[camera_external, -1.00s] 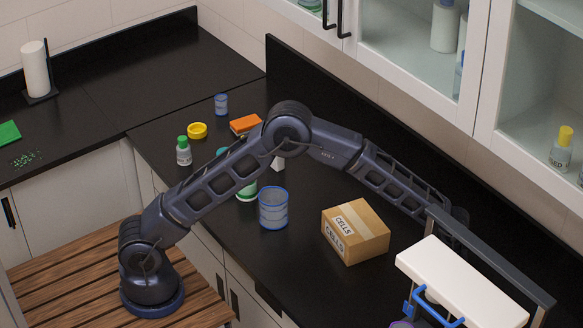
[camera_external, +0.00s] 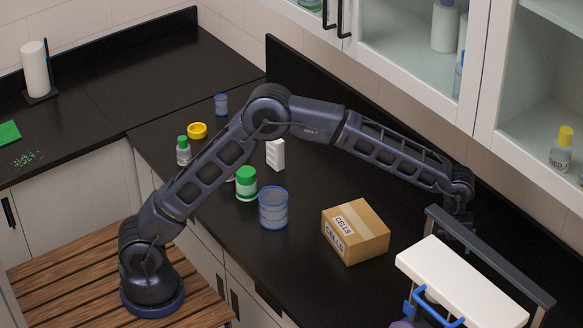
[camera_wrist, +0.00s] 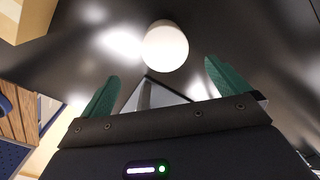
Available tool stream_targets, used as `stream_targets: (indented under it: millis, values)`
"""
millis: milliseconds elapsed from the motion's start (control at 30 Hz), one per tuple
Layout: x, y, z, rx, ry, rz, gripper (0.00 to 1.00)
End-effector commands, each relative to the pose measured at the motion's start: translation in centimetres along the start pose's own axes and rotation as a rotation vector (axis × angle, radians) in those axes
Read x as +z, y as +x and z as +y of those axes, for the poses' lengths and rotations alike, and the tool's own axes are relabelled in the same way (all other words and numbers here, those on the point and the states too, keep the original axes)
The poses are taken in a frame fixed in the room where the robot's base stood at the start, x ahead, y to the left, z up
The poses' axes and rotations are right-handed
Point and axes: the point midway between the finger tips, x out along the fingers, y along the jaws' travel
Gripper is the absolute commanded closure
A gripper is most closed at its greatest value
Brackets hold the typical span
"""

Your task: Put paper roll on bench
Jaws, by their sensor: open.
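A white paper roll (camera_external: 36,70) stands upright on a dark holder (camera_external: 40,97) on the left counter, far from my gripper. My gripper (camera_wrist: 162,72) is open, with its two green fingers apart and nothing between them. In the external view it hangs at the right behind a grey rail, mostly hidden. In the wrist view a white round object (camera_wrist: 166,46) lies just beyond the fingertips; I cannot tell whether it is a roll seen end-on. The black bench (camera_external: 305,265) runs under my arm.
A cardboard CELLS box (camera_external: 356,232) sits on the bench left of the gripper. A white-topped rack (camera_external: 462,285) with a grey rail stands front right. A blue-rimmed container (camera_external: 273,208), a green-lidded jar (camera_external: 246,184) and a white bottle (camera_external: 275,154) stand under my arm.

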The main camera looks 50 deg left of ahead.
Motion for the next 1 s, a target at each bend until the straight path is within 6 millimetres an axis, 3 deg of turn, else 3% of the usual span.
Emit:
stream_targets:
  millis: [167, 500, 800, 1000]
  values:
    - [3.1, -4.2, 3.8, -0.027, -0.148, -0.026, 0.0]
    - [9.0, -11.8, 14.3, -0.093, -0.524, -0.068, 0.0]
    - [12.6, -16.4, 24.8, -0.16, -0.868, -0.08, 0.0]
    - [14.1, -18.3, 32.2, -0.209, -1.104, -0.072, 0.0]
